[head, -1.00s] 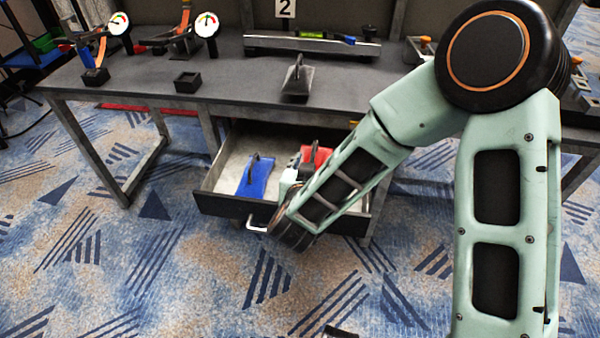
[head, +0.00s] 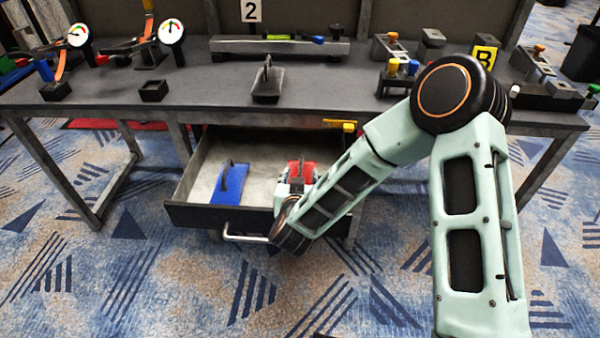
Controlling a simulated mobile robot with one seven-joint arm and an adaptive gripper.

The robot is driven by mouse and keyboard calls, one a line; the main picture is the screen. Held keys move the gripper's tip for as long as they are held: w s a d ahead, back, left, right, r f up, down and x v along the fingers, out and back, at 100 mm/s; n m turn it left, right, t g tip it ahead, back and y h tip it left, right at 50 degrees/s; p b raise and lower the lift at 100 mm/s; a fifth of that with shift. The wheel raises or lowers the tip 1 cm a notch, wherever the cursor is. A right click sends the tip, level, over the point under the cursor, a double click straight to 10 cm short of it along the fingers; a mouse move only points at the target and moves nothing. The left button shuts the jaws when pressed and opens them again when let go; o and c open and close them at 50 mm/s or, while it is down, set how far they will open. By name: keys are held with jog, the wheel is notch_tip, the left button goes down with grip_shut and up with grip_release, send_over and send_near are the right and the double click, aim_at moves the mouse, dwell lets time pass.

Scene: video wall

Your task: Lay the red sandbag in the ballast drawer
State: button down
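The red sandbag (head: 308,170) shows in the right half of the open ballast drawer (head: 205,214). My gripper (head: 298,183) is at the red sandbag, reaching in over the drawer's front wall. Its wrist and body cover the near part of the bag. The fingertips are too small and hidden to show whether they are shut on it. I cannot tell whether the bag rests on the drawer floor or hangs just above it. A blue sandbag (head: 229,190) with an upright dark handle lies in the left half of the drawer.
A dark grey bag or weight with a handle (head: 268,88) stands on the bench top (head: 205,95) above the drawer. Gauges (head: 171,31) stand at left, fixtures (head: 393,70) at right. Pale drawer floor is bare around the blue bag. The drawer's front handle (head: 245,238) sticks out.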

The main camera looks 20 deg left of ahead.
jog(key=shift+w+r, duration=0.1)
jog(key=shift+r, duration=0.15)
jog(key=shift+f+b, duration=0.35)
jog(key=shift+f, duration=0.1)
jog(key=shift+f, duration=0.2)
jog(key=c, duration=1)
grip_release()
jog(key=shift+s+d+f, duration=0.2)
jog(key=shift+s+f, duration=0.15)
jog(key=shift+o, duration=0.2)
jog(key=shift+r+p, duration=0.4)
jog(key=shift+r, duration=0.15)
jog(key=p+v, duration=0.2)
jog(key=v, duration=0.9)
jog(key=shift+s+r+p, duration=0.25)
jog(key=shift+r+p, duration=0.1)
jog(key=shift+r, duration=0.15)
